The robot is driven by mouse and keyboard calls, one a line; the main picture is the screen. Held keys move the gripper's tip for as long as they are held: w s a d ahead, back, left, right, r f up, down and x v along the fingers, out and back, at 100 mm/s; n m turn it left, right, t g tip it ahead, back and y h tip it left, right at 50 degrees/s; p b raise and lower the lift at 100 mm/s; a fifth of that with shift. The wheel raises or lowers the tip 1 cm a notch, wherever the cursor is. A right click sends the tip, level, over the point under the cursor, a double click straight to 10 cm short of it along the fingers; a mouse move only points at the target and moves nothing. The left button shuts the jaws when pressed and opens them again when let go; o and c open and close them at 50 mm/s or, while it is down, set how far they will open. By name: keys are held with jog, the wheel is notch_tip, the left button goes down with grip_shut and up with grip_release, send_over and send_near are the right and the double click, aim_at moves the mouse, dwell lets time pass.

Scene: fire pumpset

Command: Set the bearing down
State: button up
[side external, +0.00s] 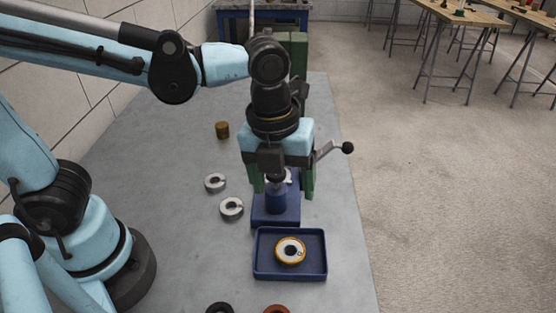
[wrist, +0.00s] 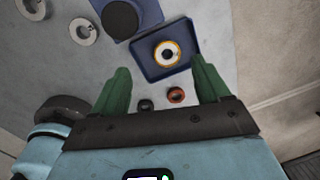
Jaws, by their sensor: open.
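A bearing (side external: 290,250) with a yellow-orange outer rim, pale face and dark centre lies flat in the blue tray (side external: 289,277). The bearing (wrist: 167,53) and tray (wrist: 139,62) also show in the wrist view, beyond my fingertips. My gripper (side external: 282,190) is open, its green fingers pointing down and apart, with nothing held between them. In the side view it hangs behind the tray, in front of or around the blue press cylinder (side external: 284,199); the exact depth is hard to tell. In the wrist view my gripper (wrist: 160,70) shows both fingers wide apart.
Two silver rings (side external: 215,182) (side external: 231,208) and a brass cylinder (side external: 222,129) lie left of the press. A black ring (side external: 219,308) and a red-orange ring (side external: 277,309) lie at the near edge. A lever with a black knob (side external: 347,148) sticks out right. The left tabletop is mostly clear.

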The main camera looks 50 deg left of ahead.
jog(key=a+n+t, duration=0.3)
jog(key=a+n, duration=0.4)
jog(key=n, duration=0.7)
jog(key=a+n+t, duration=0.3)
jog(key=a+n, duration=0.5)
jog(key=n, duration=0.7)
jog(key=shift+w+r+y, duration=0.25)
jog(key=shift+w+y, duration=0.05)
jog(key=shift+w, duration=0.15)
